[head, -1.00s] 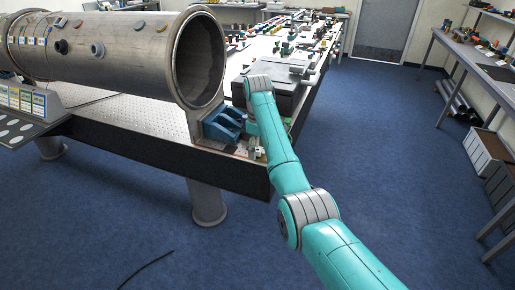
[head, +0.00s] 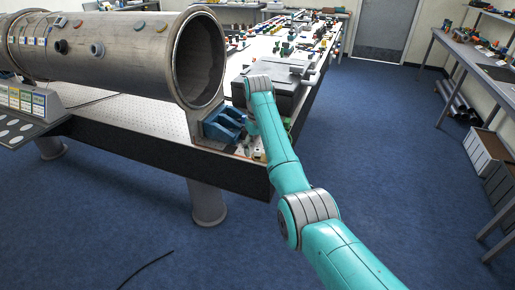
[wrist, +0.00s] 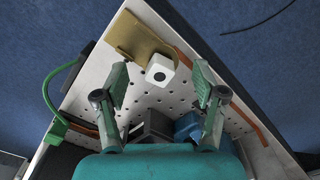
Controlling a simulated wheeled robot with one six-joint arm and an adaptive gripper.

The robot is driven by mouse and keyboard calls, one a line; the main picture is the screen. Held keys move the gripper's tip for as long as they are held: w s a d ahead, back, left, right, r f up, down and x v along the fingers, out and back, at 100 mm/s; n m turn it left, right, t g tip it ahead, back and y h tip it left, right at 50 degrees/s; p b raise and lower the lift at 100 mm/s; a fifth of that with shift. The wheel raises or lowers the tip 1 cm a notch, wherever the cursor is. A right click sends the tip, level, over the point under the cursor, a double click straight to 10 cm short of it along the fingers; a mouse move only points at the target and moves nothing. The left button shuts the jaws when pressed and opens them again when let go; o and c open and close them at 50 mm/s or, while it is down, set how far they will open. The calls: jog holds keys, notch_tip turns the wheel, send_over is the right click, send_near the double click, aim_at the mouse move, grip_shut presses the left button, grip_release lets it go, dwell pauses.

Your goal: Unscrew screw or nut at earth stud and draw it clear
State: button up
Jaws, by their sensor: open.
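My gripper (wrist: 161,84) is open in the wrist view, its two green-padded fingers spread wide with nothing held. A small white block (wrist: 157,75) with a dark round spot on its face lies between and just beyond the fingertips, apart from both. An olive-brown bracket (wrist: 135,38) stands beside the block. A green cable (wrist: 50,88) curves at the left to a green connector (wrist: 57,127), which may be the earth lead. I cannot clearly make out the earth stud or its nut. In the head view my gripper is low over the table's near corner, small and partly hidden by my arm.
A blue cradle-like block (head: 224,124) stands left of my gripper under the large metal pipe (head: 120,55). A dark grey box (head: 275,92) is behind my arm. Copper-coloured strips (wrist: 107,122) lie on the perforated plate (wrist: 90,100). Open floor surrounds the table corner.

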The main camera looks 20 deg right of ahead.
jog(key=shift+m, duration=1)
jog(key=m, duration=0.2)
jog(key=shift+m, duration=0.3)
jog(key=m, duration=0.3)
jog(key=shift+m, duration=0.3)
